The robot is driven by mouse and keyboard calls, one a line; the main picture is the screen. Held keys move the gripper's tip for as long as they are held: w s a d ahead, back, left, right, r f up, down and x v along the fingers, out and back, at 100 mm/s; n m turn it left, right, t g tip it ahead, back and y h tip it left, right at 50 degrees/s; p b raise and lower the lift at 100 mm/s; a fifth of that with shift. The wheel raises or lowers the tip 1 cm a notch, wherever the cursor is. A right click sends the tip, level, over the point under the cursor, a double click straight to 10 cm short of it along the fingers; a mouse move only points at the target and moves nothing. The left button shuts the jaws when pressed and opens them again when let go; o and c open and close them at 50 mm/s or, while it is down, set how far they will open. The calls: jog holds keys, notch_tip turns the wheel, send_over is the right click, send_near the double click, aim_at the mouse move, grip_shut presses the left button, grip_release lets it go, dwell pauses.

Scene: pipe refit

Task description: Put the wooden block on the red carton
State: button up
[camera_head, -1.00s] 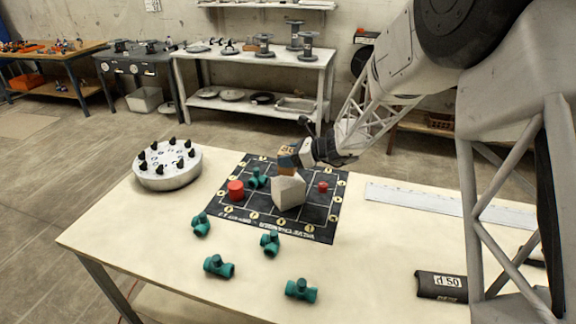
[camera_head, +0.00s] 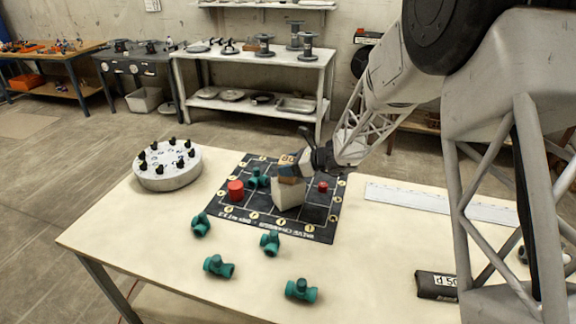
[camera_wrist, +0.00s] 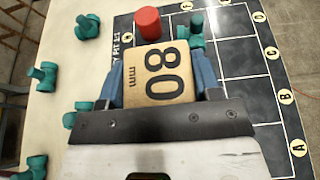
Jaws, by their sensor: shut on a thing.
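The wooden block (camera_wrist: 160,74), marked "80 mm", is held between the blue fingers of my gripper (camera_wrist: 160,82) in the wrist view. No red carton is plain to see. A red cylinder (camera_head: 235,190) stands left of the box, and also shows in the wrist view (camera_wrist: 148,23). A small red piece (camera_head: 323,187) is to the right.
A teal fitting (camera_head: 257,178) stands close left of the box on the mat (camera_head: 245,213). Several more teal fittings (camera_head: 219,266) lie on the front of the table. A round grey fixture with black knobs (camera_head: 168,178) is at the left.

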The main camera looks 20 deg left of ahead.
jog(key=shift+f, duration=0.1)
jog(key=o, duration=1)
jog(key=shift+d+r, duration=0.15)
jog(key=shift+r, duration=0.05)
jog(key=v, duration=1.1)
jog(key=shift+d+r, duration=0.15)
jog(key=shift+d, duration=0.15)
